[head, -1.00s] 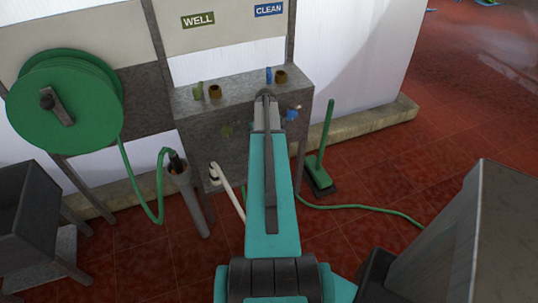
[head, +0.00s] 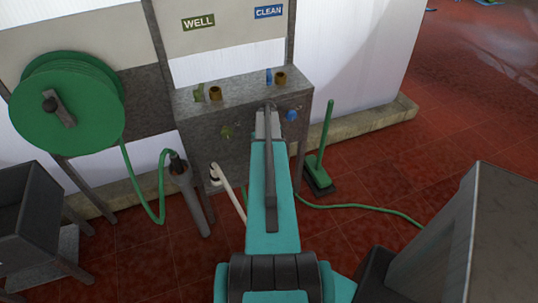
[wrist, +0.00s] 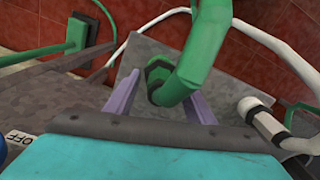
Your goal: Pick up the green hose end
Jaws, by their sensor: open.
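In the wrist view my gripper (wrist: 162,88) is open, with one pale purple finger on each side. A thick green bent piece (wrist: 205,45) with a ribbed collar shows between and beyond the fingers. It looks like the green hose end, but I cannot tell for sure, nor whether the fingers touch it. In the head view my arm reaches the front of the grey box and hides this spot and the fingertips. Another green hose (head: 162,190) loops from the reel to a dark nozzle (head: 177,160) in a grey tube at the left.
The grey box (head: 205,125) carries a blue knob (head: 291,115) and a green knob (head: 227,131). A white hose (wrist: 285,50) with a white end (wrist: 250,108) lies close on the right in the wrist view. A green broom (head: 322,155) stands right of the box.

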